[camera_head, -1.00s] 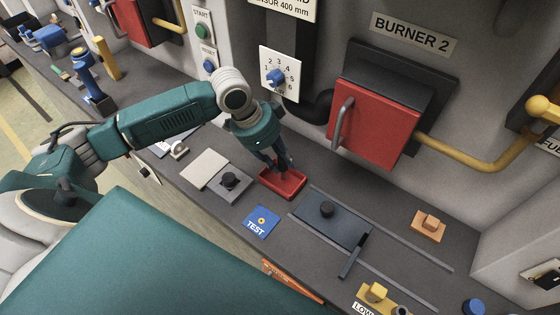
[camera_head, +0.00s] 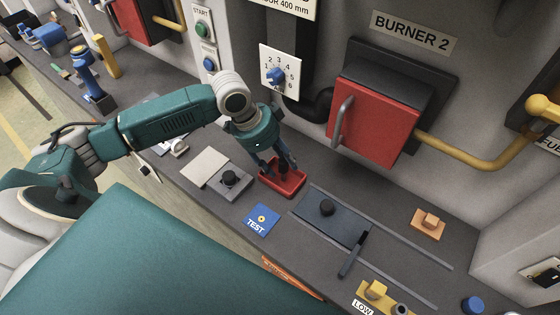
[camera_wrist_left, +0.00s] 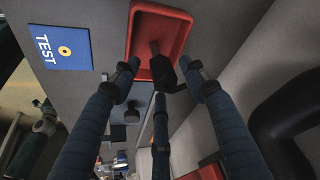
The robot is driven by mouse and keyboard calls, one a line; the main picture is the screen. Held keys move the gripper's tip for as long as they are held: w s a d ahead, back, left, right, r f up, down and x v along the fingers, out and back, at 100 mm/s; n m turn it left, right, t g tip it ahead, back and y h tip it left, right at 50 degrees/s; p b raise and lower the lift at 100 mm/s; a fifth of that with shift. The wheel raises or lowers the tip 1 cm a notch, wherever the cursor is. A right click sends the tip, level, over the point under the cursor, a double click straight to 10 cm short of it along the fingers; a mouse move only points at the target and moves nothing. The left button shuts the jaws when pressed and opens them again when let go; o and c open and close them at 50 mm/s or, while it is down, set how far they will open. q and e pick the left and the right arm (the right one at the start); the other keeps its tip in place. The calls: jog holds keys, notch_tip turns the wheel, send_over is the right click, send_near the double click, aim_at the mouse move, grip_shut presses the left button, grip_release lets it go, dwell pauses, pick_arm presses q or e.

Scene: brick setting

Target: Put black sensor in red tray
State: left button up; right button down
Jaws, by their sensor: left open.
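The red tray (camera_head: 297,187) lies on the dark bench below the burner 2 panel. The black sensor (camera_head: 284,170) is at the tray, between my spread fingers, partly hidden in the head view. In the left wrist view the sensor (camera_wrist_left: 161,66) has a dark knob-like end and a narrower brownish end that lies over the tray floor (camera_wrist_left: 148,32). I cannot tell whether it rests on the floor or leans on the rim. My left gripper (camera_head: 277,165) points down over the tray and is open, its fingers apart around the sensor. My right gripper is not in view.
A blue TEST card (camera_head: 261,221) and a grey plate with a black knob (camera_head: 231,184) lie beside the tray. A dark sliding plate (camera_head: 335,232) with rails is to the right. The red burner box (camera_head: 373,122) and its handle stand behind.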

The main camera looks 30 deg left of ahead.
pick_arm(q)
jog(key=b+v, duration=0.1)
jog(key=v, duration=1)
jog(key=shift+s+r+b, duration=0.2)
jog(key=shift+r+b, duration=0.1)
jog(key=shift+b, duration=0.05)
jog(key=shift+a, duration=0.1)
dwell(1.4)
dwell(1.6)
